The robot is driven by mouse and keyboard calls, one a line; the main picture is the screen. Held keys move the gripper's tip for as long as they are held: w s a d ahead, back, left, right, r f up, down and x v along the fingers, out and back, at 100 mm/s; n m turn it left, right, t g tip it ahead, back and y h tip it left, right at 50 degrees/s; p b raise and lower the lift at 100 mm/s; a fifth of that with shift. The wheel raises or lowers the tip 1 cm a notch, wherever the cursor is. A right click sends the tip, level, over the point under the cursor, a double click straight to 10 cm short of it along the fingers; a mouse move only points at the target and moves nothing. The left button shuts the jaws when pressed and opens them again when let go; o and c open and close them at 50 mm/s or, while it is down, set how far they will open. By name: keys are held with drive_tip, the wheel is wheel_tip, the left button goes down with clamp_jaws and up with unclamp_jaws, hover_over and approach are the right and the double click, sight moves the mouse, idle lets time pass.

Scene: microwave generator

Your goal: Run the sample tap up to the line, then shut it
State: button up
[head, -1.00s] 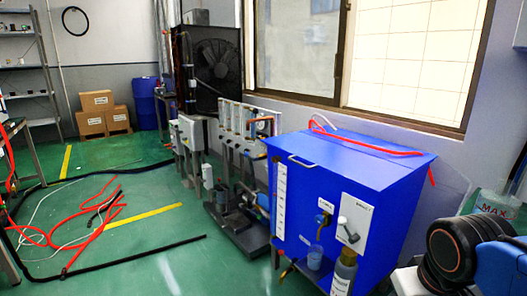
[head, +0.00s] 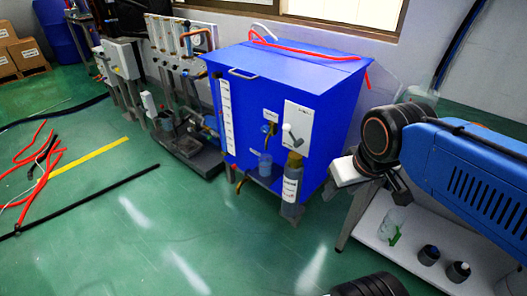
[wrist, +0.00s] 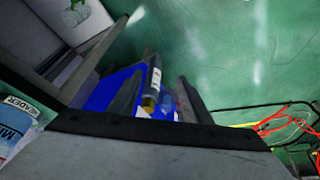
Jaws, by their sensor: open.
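A blue cabinet (head: 285,72) stands by the wall in the head view. On its front is a small sample tap (head: 270,129), with a clear bluish cup (head: 265,165) on a ledge below it. The cup's line and water level are too small to make out. My gripper (wrist: 163,95) is open and empty in the wrist view; its two dark fingers point toward the cabinet, with the bottle and cup seen between them at a distance. In the head view my arm is to the right of the cabinet, apart from it, and my fingertips are not clearly seen.
A white panel with a lever (head: 298,128) and a grey labelled bottle (head: 291,188) are right of the tap. A brass tap (head: 241,182) sits low left. A shelf with jars (head: 429,255) is under my arm. Green floor (head: 200,235) before the cabinet is clear.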

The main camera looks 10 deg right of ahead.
drive_tip(key=n+t+h, duration=0.6)
drive_tip(key=n+h, duration=0.8)
drive_tip(key=n, duration=0.7)
approach(264, 131)
drive_tip(key=x, duration=0.9)
drive_tip(key=shift+r, duration=0.1)
